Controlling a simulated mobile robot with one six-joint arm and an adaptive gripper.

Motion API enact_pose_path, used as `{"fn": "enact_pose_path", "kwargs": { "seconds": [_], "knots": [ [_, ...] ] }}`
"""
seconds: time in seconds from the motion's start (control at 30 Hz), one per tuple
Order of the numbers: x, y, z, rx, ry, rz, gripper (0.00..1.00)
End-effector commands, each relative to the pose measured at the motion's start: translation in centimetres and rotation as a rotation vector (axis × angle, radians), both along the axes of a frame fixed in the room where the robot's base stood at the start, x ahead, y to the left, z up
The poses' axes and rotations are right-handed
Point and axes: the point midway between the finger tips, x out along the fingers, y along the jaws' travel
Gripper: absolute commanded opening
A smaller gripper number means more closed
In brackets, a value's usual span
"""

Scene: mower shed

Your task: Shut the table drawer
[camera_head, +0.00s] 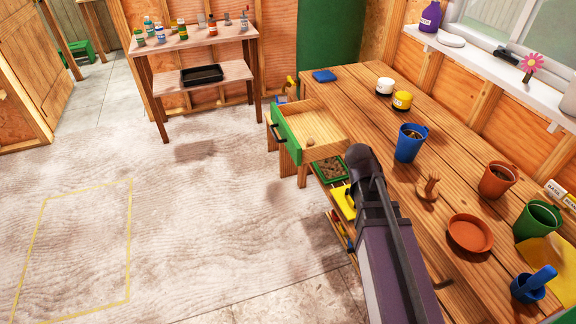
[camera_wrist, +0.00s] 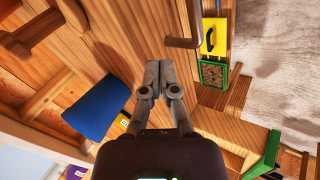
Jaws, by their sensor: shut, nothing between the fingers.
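The table drawer stands pulled out from the left side of the wooden table (camera_head: 348,92) in the head view. Its green front (camera_head: 286,134) has a dark handle (camera_head: 277,133), and its open wooden inside shows. In the wrist view the drawer's green front (camera_wrist: 266,155) is at the lower right edge. My gripper (camera_wrist: 155,72) is shut and empty in the wrist view, with the tabletop beyond its fingertips. It appears apart from the drawer. In the head view my arm hides the fingers.
The floor left of the drawer is clear.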

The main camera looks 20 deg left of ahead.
Motion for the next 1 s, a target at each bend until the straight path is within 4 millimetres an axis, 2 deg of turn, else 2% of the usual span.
{"fn": "enact_pose_path", "kwargs": {
  "seconds": [0.03,0.27,0.5,0.77,1.0],
  "knots": [
    [0.8,1.1,-1.5,-0.028,-0.019,0.027,0.0],
    [3.2,5.4,-3.6,-0.158,-0.119,0.147,0.0],
    [5.2,10.8,-5.5,-0.288,-0.227,0.279,0.0],
    [6.5,17.6,-7.3,-0.422,-0.351,0.427,0.0],
    [6.6,24.7,-8.9,-0.541,-0.471,0.566,0.0]
  ]
}}
